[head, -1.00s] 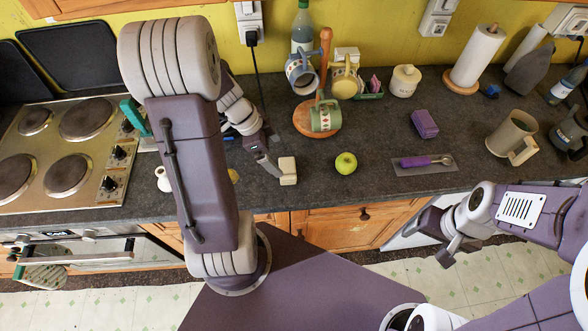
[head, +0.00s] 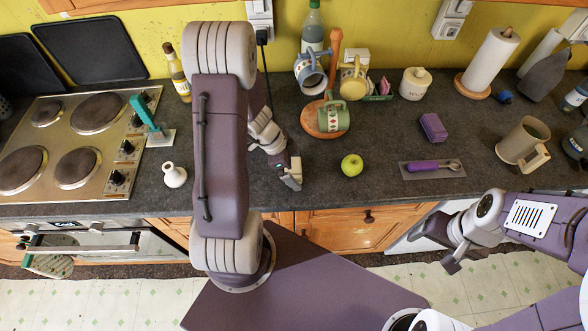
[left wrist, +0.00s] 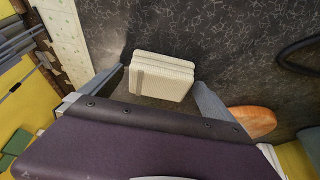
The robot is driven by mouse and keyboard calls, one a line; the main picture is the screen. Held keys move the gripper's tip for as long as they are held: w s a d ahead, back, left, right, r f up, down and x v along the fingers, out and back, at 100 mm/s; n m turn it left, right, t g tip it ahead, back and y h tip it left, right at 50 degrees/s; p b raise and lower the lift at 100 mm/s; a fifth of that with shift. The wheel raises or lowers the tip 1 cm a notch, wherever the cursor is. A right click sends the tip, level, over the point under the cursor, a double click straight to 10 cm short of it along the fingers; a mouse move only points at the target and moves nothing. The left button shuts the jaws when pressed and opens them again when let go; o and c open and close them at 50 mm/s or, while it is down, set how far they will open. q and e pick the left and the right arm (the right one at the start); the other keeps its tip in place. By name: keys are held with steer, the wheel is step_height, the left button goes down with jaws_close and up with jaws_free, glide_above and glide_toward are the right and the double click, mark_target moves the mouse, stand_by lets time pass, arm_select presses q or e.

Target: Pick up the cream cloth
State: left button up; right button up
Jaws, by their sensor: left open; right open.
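The cream cloth (left wrist: 162,77) is a small folded, ribbed bundle on the dark worktop. In the head view it is mostly hidden by my left gripper (head: 290,174), near the counter's front edge. In the left wrist view my left gripper (left wrist: 153,88) is open, with one finger to the left of the cloth and one to the right. I cannot tell how far down the fingers reach beside it. My right gripper (head: 449,254) is open and empty, low at the right, in front of the counter and away from the cloth.
A green apple (head: 352,165) lies to the right of the cloth. A small white vase (head: 174,175) and the hob (head: 52,172) are to the left. A purple-handled utensil (head: 424,166) lies at the right.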

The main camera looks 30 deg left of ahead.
arm_select(q)
steer(key=shift+s+a, duration=0.15)
steer(key=c, duration=1.4)
steer(key=shift+o, duration=0.2)
steer(key=shift+r, duration=0.1)
